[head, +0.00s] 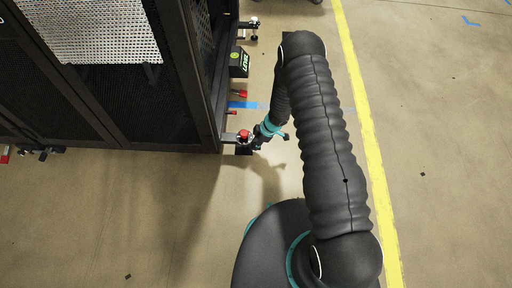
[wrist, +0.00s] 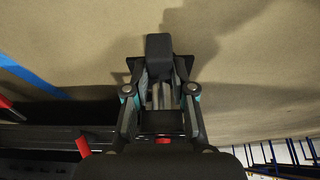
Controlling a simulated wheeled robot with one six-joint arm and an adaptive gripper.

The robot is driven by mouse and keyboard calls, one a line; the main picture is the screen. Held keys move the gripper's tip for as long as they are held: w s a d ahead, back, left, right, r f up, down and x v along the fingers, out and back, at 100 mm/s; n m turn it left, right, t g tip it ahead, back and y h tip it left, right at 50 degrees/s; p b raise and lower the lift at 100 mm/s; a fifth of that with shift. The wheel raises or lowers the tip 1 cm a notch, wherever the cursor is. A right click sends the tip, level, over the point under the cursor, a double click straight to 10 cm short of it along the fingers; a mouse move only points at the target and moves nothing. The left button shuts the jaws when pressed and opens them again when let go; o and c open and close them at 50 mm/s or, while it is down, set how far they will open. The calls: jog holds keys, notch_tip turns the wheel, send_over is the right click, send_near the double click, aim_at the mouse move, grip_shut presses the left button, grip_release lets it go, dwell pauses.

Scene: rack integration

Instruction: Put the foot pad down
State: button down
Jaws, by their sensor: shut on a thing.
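My gripper (wrist: 160,88) is shut on the foot pad (wrist: 159,47), a dark block with a wider dark plate, held between the fingertips in the wrist view. Bare floor shows beyond the pad. In the head view my gripper (head: 258,141) is low down beside the near corner of the black rack, next to a red-topped levelling foot (head: 243,135). The pad is small and dark there and hard to separate from the foot and fingers. I cannot tell whether it touches the floor.
The black mesh rack (head: 130,100) fills the left. A green-and-black box (head: 239,62) and more red-tipped parts (head: 240,94) line its side. Blue tape (head: 246,105) marks the floor. A yellow line (head: 365,120) runs along the right, with open floor beyond.

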jog(key=shift+f+b, duration=0.3)
jog(key=shift+f, duration=1.45)
jog(key=shift+f, duration=0.15)
jog(key=c, duration=1)
grip_release()
